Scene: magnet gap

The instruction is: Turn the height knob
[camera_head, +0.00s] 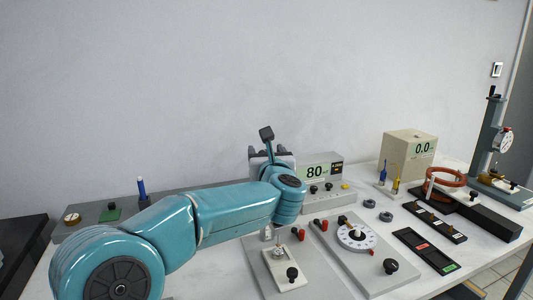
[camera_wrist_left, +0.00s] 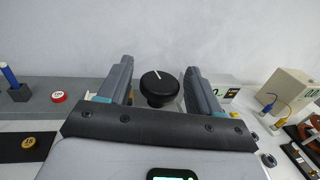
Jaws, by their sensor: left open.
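A round black knob (camera_wrist_left: 160,85) with a white pointer line stands between the two fingers of my left gripper (camera_wrist_left: 160,88) in the left wrist view. The fingers are open, one on each side of the knob, with a visible gap on both sides. In the head view my left gripper (camera_head: 271,158) is at the back of the table, left of the display box, and faces away. The knob is hidden behind my gripper and arm there. My right gripper is not in view.
A display box (camera_head: 320,172) reading 80 stands right of my gripper. A dial plate (camera_head: 356,235), a small plate with a black knob (camera_head: 292,273), a beige meter box (camera_head: 408,157) and a copper coil (camera_head: 446,176) stand on the white table. A wall is behind.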

